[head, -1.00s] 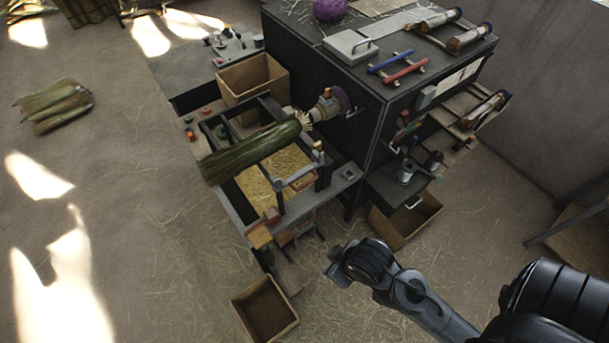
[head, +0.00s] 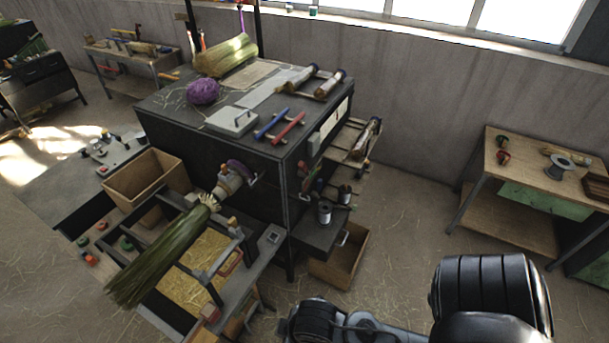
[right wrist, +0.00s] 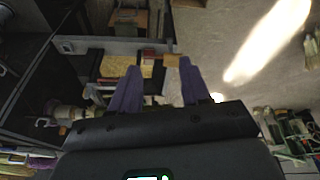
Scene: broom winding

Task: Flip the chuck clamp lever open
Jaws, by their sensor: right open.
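The chuck (head: 229,181) is a pale grey cylinder with a purple part, on the side of the dark machine cabinet. A thin metal handle (head: 254,180) beside it may be the clamp lever; its exact position is too small to tell. A green straw broom bundle (head: 165,250) points out from the chuck, its bound end at it. In the right wrist view, my right gripper (right wrist: 157,75) has its two purple fingers spread apart with nothing between them. A pale cylinder at the left there, probably the chuck (right wrist: 65,112), is beside the fingers, not touching. My left gripper is not in view.
A cardboard-coloured box (head: 146,178) stands left of the chuck. A straw-filled tray (head: 192,268) and metal frame lie below it. The cabinet top (head: 180,108) holds a purple ball, rods and a straw bundle.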

